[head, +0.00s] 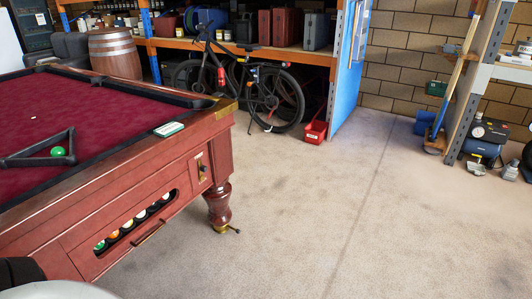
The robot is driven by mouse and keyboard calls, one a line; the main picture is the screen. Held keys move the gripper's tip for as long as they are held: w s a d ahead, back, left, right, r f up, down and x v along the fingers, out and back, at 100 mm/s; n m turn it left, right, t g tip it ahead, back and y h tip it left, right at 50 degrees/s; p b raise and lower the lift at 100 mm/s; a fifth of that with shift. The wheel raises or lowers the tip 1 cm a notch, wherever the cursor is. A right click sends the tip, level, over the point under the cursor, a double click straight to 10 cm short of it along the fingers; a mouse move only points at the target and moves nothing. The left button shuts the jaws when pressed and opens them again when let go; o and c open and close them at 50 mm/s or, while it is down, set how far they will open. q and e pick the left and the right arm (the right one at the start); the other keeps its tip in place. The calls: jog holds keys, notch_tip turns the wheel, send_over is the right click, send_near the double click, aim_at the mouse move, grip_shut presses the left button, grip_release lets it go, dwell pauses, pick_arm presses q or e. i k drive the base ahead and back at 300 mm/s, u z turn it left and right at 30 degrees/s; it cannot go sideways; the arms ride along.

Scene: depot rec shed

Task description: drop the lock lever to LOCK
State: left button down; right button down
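A pool table (75,229) with a red cloth and reddish wood sides fills the left of the head view. Its near turned leg (218,203) ends in a brass-coloured foot (222,228) on the floor. A small lever (234,231) with a dark tip sticks out to the right of that foot, low near the floor. No LOCK lettering is readable at this size. A small brass-and-dark fitting (202,168) is on the table's end panel above the leg. Neither gripper is in view.
A black rack triangle (40,148) and green ball (58,151) lie on the cloth. Several balls show in the side slot (135,222). The floor right of the leg is clear.

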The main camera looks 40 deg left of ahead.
aim_at(202, 168)
jog(key=z, duration=0.05)
jog(key=i, duration=2.35)
jog(key=u, duration=1.2)
jog(key=i, duration=1.35)
jog(key=u, duration=1.45)
jog(key=i, duration=0.35)
jog(key=u, duration=0.3)
